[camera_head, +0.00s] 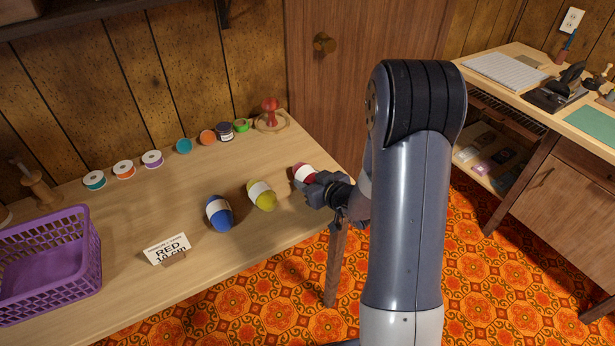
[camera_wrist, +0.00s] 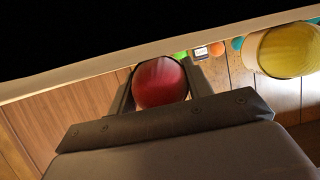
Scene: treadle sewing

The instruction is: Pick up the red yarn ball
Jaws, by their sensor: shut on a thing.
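The red yarn ball (camera_head: 303,172) has a pale paper band and is at the right end of the wooden table (camera_head: 130,232). My gripper (camera_head: 310,184) is shut on it, coming in from the right. In the wrist view the red ball (camera_wrist: 160,82) sits between the two fingers of my gripper (camera_wrist: 160,88), one on each side. Whether the ball touches the table is hard to tell.
A yellow yarn ball (camera_head: 262,195) and a blue one (camera_head: 219,213) lie to the left. A card reading RED 10 cm (camera_head: 167,249) stands near the front edge, beside a purple basket (camera_head: 88,262). Spools and a red pincushion-like thing (camera_head: 270,106) line the back.

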